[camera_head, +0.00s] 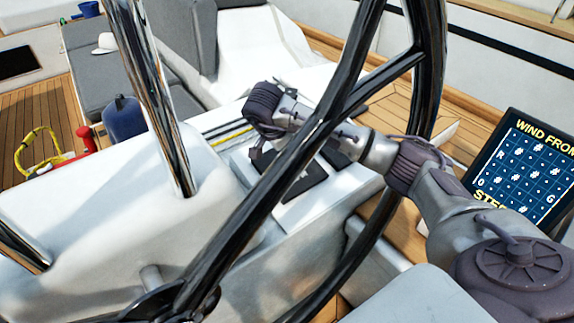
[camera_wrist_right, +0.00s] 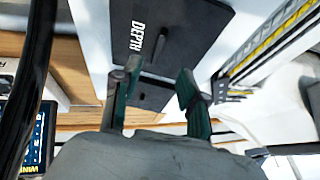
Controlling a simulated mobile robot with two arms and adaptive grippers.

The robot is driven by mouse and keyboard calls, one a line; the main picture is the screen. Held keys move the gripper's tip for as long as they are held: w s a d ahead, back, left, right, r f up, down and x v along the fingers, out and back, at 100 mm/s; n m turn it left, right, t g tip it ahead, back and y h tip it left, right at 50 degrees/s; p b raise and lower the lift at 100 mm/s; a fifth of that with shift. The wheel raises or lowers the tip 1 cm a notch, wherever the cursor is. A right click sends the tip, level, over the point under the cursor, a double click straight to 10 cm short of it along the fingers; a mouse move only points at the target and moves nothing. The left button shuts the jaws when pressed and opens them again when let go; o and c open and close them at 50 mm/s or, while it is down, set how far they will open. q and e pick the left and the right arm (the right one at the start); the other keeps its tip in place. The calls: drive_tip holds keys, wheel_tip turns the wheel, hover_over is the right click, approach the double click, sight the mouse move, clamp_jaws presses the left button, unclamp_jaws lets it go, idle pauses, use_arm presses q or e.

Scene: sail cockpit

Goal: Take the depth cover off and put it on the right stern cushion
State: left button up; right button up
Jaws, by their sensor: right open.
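The depth cover (camera_wrist_right: 190,25) is a dark flat plate marked DEPTH with a small upright grip, in the right wrist view. It lies on the white console and also shows as a dark square in the head view (camera_head: 304,181). My right gripper (camera_wrist_right: 152,82) is open; its two green-padded fingers point toward the cover's grip, with nothing between them. In the head view the gripper (camera_head: 258,153) hangs over the console beside the cover. Grey cushions (camera_head: 90,60) lie at the upper left; which is the right stern cushion I cannot tell. My left gripper is not in view.
The steering wheel (camera_head: 425,60) crosses in front of my right arm. A second dark plate (camera_wrist_right: 155,94) lies beside the depth cover. A display (camera_head: 525,165) stands at the right. A white hat (camera_head: 106,43) lies on a grey cushion. A blue fender (camera_head: 123,120) stands behind the console.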

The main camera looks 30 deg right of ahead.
drive_tip(key=x, duration=0.3)
drive_tip(key=shift+a, duration=0.1)
drive_tip(key=shift+w+f, duration=0.2)
drive_tip(key=shift+f, duration=0.15)
drive_tip(key=shift+d+f, duration=0.2)
drive_tip(key=x, duration=0.2)
drive_tip(key=p+x, duration=0.1)
drive_tip(key=x, duration=0.1)
drive_tip(key=shift+s+d+f, duration=0.1)
drive_tip(key=shift+s+d, duration=0.1)
drive_tip(key=shift+d, duration=0.15)
drive_tip(key=shift+w+d+f, duration=0.1)
drive_tip(key=shift+d+f, duration=0.05)
drive_tip(key=shift+f, duration=0.1)
drive_tip(key=shift+c, duration=0.4)
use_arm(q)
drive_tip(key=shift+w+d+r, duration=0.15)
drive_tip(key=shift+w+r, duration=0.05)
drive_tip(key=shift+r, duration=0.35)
use_arm(e)
clamp_jaws()
